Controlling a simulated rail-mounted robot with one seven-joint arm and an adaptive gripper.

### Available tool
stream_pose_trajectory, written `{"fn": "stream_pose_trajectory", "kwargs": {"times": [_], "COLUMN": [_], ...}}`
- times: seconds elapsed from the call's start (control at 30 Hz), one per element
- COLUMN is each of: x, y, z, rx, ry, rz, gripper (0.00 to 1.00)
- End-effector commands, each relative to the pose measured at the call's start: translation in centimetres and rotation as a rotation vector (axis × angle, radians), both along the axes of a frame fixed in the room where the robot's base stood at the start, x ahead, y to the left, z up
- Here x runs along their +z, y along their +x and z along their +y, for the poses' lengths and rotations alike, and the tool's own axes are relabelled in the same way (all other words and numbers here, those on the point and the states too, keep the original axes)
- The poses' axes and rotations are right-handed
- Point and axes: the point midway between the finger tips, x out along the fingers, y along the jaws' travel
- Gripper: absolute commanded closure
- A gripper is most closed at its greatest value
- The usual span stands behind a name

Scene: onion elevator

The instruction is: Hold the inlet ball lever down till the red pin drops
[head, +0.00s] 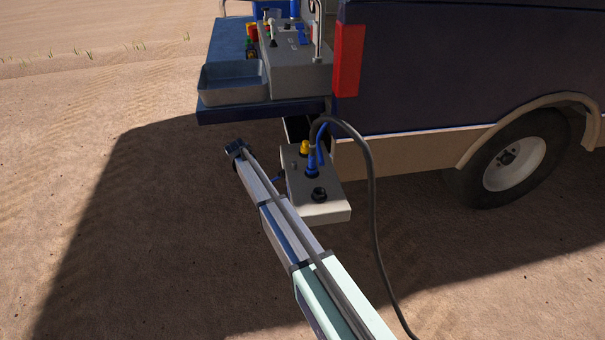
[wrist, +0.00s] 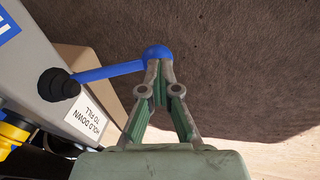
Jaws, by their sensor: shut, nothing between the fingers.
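In the wrist view, a blue lever (wrist: 108,71) runs from a black boot (wrist: 58,84) on a grey box (wrist: 35,60) to a blue ball (wrist: 157,52) at its end. My gripper (wrist: 160,72) is shut and empty, with its tips together at the ball. They overlap the ball's lower edge in the picture; I cannot tell if they press on it. A white label (wrist: 86,121) by the lever reads "HOLD DOWN TO FILL". I see no red pin in either view.
In the head view, a grey box (head: 322,208) with yellow, blue and black fittings hangs low beside the van (head: 430,75). A dark hose (head: 373,215) loops from it to the ground. A blue bench (head: 222,110) with a tray overhangs nearby. Open sand lies left.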

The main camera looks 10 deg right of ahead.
Motion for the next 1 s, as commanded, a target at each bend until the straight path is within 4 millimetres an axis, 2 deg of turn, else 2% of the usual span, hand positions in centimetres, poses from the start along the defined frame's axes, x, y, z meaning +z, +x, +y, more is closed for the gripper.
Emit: {"fn": "stream_pose_trajectory", "kwargs": {"times": [0.07, 0.23, 0.8, 1.0], "x": [-0.2, 1.3, 11.2, 12.9], "y": [0.0, -0.3, -2.2, -2.6], "z": [0.0, 0.2, 3.3, 3.9], "rx": [-0.001, -0.002, -0.004, -0.004], "ry": [0.000, 0.000, 0.001, 0.001], "rz": [0.003, 0.003, -0.003, -0.002], "gripper": [1.00, 1.00, 1.00, 1.00]}}
